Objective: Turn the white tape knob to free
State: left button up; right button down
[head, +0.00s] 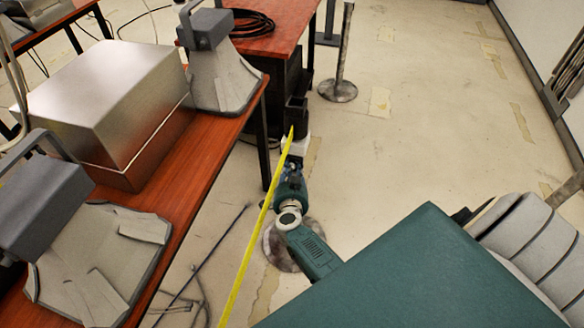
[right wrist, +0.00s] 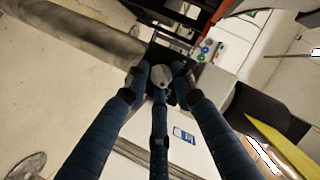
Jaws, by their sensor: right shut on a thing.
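In the head view my right gripper (head: 296,106) is small and dark, beyond its white wrist and green arm, beside the back red table. In the right wrist view its blue fingers with black tips (right wrist: 160,76) close around a small pale rounded piece, which looks like the white tape knob (right wrist: 163,78). The fingers hide most of it, so its turn position cannot be read. A yellow tape (head: 252,225) stretches diagonally past my right arm; it also shows in the right wrist view (right wrist: 282,147). My left gripper is not in view.
The front red table (head: 212,137) holds a metal box (head: 105,100) and grey horn-shaped units (head: 222,75). The back red table (head: 285,32) carries coiled black cable. A grey post (head: 344,45) stands on a round base. Open floor lies to the right.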

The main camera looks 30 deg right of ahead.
jog(key=n+p, duration=0.1)
jog(key=r+g+p, duration=0.1)
jog(key=p, duration=0.1)
jog(key=shift+w+a+n, duration=0.2)
jog(key=shift+n, duration=0.2)
jog(key=shift+f+n+p, duration=0.1)
jog(key=shift+n+p, duration=0.2)
jog(key=shift+p, duration=0.35)
jog(key=shift+w+a+f+n+g+h+p, duration=0.1)
jog(key=shift+n+g+h+p, duration=0.4)
jog(key=shift+n+g, duration=0.1)
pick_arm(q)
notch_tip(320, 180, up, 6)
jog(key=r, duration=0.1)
pick_arm(e)
jog(key=shift+f+n+g+h, duration=0.1)
jog(key=shift+n+g+h, duration=0.25)
jog(key=shift+n, duration=0.25)
pick_arm(q)
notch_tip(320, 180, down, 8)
jog(key=b, duration=0.7)
pick_arm(e)
jog(key=shift+w+a+f+n+g+h, duration=0.15)
jog(key=shift+n+g+h, duration=0.65)
jog(key=shift+n, duration=0.9)
jog(key=shift+w+a+f+n+g+h, duration=0.15)
jog(key=shift+n+g+h, duration=0.6)
jog(key=shift+n, duration=0.95)
jog(key=shift+s, duration=0.15)
